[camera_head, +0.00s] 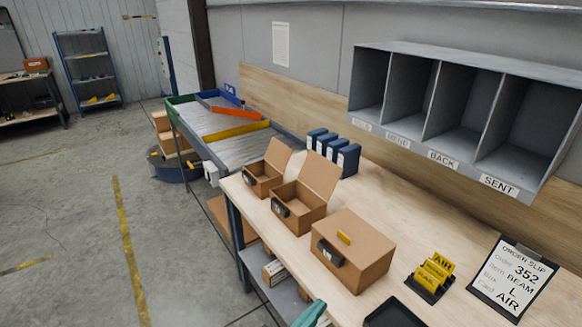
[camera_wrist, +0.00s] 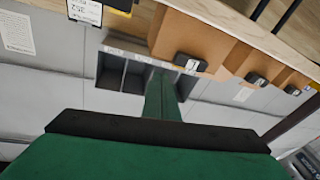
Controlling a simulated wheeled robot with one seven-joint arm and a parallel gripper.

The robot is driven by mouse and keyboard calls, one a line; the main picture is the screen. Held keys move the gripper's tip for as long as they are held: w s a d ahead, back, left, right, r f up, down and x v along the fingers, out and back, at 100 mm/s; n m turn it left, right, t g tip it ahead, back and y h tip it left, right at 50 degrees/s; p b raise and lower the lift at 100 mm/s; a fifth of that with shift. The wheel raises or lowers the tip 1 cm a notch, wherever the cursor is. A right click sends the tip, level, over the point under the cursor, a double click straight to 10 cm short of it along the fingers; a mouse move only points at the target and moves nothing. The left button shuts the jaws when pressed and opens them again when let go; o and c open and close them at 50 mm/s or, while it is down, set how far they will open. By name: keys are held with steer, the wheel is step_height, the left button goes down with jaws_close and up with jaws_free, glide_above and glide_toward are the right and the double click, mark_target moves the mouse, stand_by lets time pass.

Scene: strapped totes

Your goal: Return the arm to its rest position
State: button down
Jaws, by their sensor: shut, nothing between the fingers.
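My gripper (camera_wrist: 161,80) shows in the wrist view as green fingers held together beyond a dark band, with nothing between them. That view is upside down, with the workbench edge and boxes at its top. A teal-green piece of mine (camera_head: 310,314) shows at the bottom edge of the head view, in front of the bench; most of my arm is out of frame there. The gripper appears clear of the boxes and touches nothing that I can see.
On the workbench (camera_head: 375,185) stand a closed carton (camera_head: 350,262) with a yellow tag, two open-lidded cartons (camera_head: 300,208) (camera_head: 262,180), a yellow card rack (camera_head: 433,277), an order slip (camera_head: 513,277) and a black tray (camera_head: 393,314). Empty labelled cubbies (camera_head: 440,153) hang above. Floor at left is open.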

steer(key=s+f+n+y, duration=0.4)
steer(key=f, duration=0.3)
steer(key=s+f+n+y, duration=0.3)
steer(key=f+n+y, duration=0.1)
steer(key=f, duration=0.3)
steer(key=s+a+f+n+y, duration=0.1)
steer(key=s+a+f+y, duration=0.25)
steer(key=s, duration=0.65)
steer(key=s+a+r+m+y, duration=0.1)
steer(key=s+r, duration=0.2)
steer(key=s, duration=0.3)
steer(key=s+a+r+m+t, duration=0.1)
steer(key=s+r, duration=0.2)
steer(key=s, duration=0.4)
steer(key=shift+s+r+m+y, duration=0.15)
steer(key=shift+r+m+y, duration=0.2)
steer(key=shift+r+m, duration=0.05)
